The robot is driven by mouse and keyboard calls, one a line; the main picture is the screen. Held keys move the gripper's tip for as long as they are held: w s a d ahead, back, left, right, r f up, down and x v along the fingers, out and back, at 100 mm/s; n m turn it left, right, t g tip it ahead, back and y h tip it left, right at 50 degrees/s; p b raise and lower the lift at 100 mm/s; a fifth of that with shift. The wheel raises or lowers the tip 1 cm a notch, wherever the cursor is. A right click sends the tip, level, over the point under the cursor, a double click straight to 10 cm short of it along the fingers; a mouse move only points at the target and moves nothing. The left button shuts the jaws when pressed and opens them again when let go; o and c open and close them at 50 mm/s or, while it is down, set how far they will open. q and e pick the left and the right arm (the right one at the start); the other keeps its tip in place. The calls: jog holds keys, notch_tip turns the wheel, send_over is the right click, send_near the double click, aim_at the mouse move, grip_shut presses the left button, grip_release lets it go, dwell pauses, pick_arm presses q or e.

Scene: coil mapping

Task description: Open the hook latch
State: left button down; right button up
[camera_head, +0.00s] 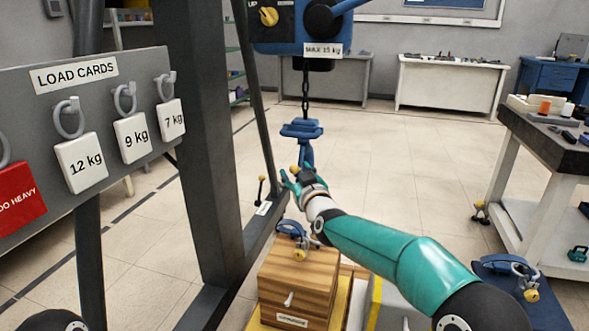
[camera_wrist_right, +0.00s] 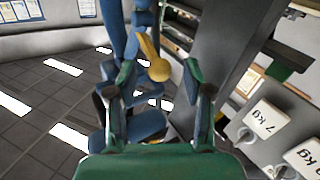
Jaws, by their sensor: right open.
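The blue hook block (camera_head: 301,130) hangs on a chain from the blue hoist. The lower part of its hook is partly hidden behind my right gripper (camera_head: 296,178). The hook latch shows in the right wrist view as a yellow lever with a round knob (camera_wrist_right: 158,70). The blue hook body (camera_wrist_right: 146,125) is behind it in that view. My right gripper is open, with its green fingers (camera_wrist_right: 158,88) on either side of the knob. I cannot tell whether either finger touches it. My left gripper is not in view.
A wooden block (camera_head: 297,285) with a blue-and-yellow fitting on top stands below the hook. A dark frame post (camera_head: 208,140) rises at the left. A load card board (camera_head: 95,95) with several hanging cards is further left. A workbench (camera_head: 550,140) stands at the right.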

aim_at(298, 163)
jog(key=shift+x, duration=1.25)
grip_shut()
